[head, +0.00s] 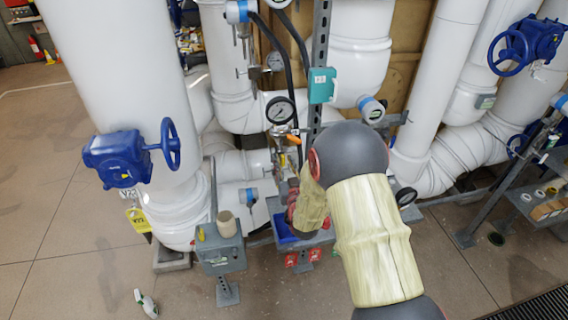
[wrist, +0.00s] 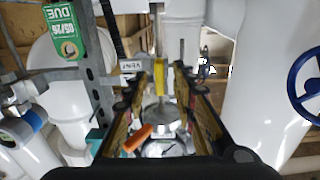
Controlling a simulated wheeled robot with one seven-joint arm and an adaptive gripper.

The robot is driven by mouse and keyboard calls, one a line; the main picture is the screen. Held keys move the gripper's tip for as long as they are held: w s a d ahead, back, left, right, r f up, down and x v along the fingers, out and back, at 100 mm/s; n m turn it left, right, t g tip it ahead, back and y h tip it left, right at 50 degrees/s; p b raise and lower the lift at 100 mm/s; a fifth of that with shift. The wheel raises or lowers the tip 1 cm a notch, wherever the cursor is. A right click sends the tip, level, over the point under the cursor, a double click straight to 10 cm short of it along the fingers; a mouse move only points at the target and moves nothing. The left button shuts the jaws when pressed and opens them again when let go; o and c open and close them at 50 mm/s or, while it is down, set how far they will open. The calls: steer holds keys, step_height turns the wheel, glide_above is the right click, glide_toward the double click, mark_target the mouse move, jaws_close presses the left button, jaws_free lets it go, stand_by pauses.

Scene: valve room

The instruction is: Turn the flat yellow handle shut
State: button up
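The flat yellow handle (wrist: 160,78) shows in the wrist view as a narrow upright yellow strip on a thin metal pipe. My gripper (wrist: 168,82) is open, with one finger on each side of the strip. The strip looks nearer the left finger; I cannot tell whether they touch. In the head view my own arm covers most of this spot, and the gripper's fingertips cannot be made out there. An orange handle (wrist: 137,138) lies below the yellow one in the wrist view, beside the left finger.
A pressure gauge (head: 280,110) and a teal box (head: 322,85) on a grey strut stand close to the work spot. Thick white pipes (head: 120,60) rise on both sides. A blue handwheel (wrist: 306,84) is at the right in the wrist view. Open floor lies front left.

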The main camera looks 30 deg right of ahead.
steer(key=shift+c, duration=1.2)
steer(key=c, duration=0.4)
jaws_close()
steer(key=shift+m+b, duration=0.3)
steer(key=shift+b, duration=0.1)
steer(key=m+b, duration=0.2)
steer(key=shift+d+f+m+b, duration=0.1)
steer(key=shift+f+m+b, duration=0.05)
steer(key=shift+m+b, duration=0.25)
steer(key=m+b, duration=0.3)
steer(key=m, duration=0.1)
steer(key=shift+m+b, duration=0.3)
steer(key=shift+b, duration=0.05)
steer(key=shift+d+f+m+b, duration=0.1)
steer(key=shift+m+b, duration=1.55)
steer(key=shift+m, duration=0.85)
steer(key=shift+d+f+m+b, duration=0.1)
steer(key=shift+m+b, duration=1.5)
steer(key=shift+m, duration=0.9)
steer(key=shift+r, duration=0.1)
